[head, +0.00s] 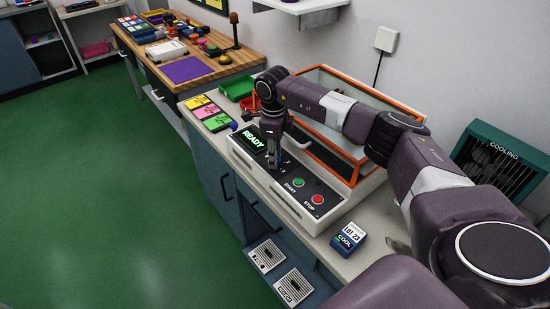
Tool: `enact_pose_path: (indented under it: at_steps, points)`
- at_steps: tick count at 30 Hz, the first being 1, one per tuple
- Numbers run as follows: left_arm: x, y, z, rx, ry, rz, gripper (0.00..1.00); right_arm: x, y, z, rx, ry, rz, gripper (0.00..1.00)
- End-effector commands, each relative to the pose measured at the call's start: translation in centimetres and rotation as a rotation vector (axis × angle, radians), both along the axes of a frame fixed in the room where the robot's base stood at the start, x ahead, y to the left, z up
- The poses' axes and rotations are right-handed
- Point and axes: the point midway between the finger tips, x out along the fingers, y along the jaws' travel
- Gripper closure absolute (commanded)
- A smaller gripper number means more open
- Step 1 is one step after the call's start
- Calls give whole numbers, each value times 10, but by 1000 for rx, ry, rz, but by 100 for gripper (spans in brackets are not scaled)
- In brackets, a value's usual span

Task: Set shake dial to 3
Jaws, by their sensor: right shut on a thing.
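The burn-in machine stands on the counter with a sloped dark control panel (318,209) and an orange-framed clear chamber (335,158). Its small screen (255,139) reads READY in green. A green START button (298,182) and a red STOP button (318,199) sit at the right of the panel. My right gripper (275,163) points down onto the panel between the screen and the START button. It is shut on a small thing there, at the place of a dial. The gripper hides the dial's marks, so its setting cannot be read. My left gripper is out of view.
Yellow, pink and green cards (210,114) lie left of the machine, near green and red bins (238,88). A blue COOL block (348,238) sits at the right front. A green COOLING unit (500,160) stands at right. The green floor (110,200) is clear.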

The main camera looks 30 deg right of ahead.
Motion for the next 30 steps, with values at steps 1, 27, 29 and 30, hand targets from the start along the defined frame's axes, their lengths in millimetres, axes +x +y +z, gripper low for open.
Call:
enact_pose_path:
  at_steps: [1, 27, 29, 30]
  points:
    - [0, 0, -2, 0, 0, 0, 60, 1, 0, 0, -1, -2, -43, 98]
    - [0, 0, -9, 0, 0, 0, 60, 3, 0, 1, 1, -3, -870, 98]
    - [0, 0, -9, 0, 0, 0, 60, 3, 0, 1, 0, -2, -927, 98]
    - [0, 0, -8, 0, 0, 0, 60, 3, 0, 1, 0, -2, -965, 98]
